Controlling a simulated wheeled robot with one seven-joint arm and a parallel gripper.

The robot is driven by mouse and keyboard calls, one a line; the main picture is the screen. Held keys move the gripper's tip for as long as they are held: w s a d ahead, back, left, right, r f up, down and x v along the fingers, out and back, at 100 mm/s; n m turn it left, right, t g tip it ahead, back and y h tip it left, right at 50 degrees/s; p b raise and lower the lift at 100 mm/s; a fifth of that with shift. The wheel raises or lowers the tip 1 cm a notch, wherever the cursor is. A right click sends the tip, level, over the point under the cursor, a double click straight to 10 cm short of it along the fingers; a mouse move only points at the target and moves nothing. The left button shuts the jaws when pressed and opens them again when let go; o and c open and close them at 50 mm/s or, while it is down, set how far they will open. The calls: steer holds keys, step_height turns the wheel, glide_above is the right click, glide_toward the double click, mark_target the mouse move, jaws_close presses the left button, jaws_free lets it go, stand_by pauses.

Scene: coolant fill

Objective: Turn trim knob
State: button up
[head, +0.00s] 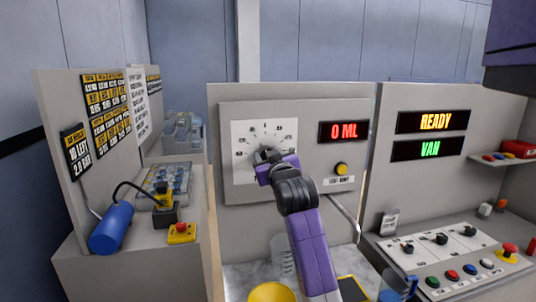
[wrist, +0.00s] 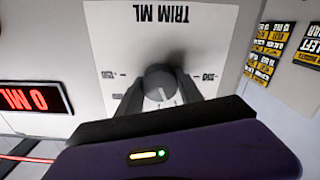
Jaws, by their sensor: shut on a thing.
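The trim knob (wrist: 159,84) is a round dark grey dial with a pale pointer mark, set on a white scale plate (wrist: 210,35) that reads "TRIM ML" upside down in the wrist view. My gripper (wrist: 160,88) has its two dark fingers on either side of the knob, shut on it. In the head view my purple arm reaches up to the scale plate (head: 284,132), and my gripper (head: 264,156) covers most of the knob. The red display (head: 344,131) beside the plate reads "0 ML".
A yellow button (head: 341,168) sits below the display. A bent metal spout (head: 345,215) sticks out to the right of my arm. A yellow funnel-like item (head: 272,292) is below. The right panel shows "READY" (head: 432,122) and "VAN" (head: 430,149) above a control desk with several buttons.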

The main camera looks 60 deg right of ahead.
steer(key=shift+n, duration=0.5)
steer(key=o, duration=1.4)
steer(key=b+v, duration=0.1)
steer(key=v, duration=0.6)
steer(key=shift+s+a+b, duration=0.25)
steer(key=shift+a+b, duration=0.05)
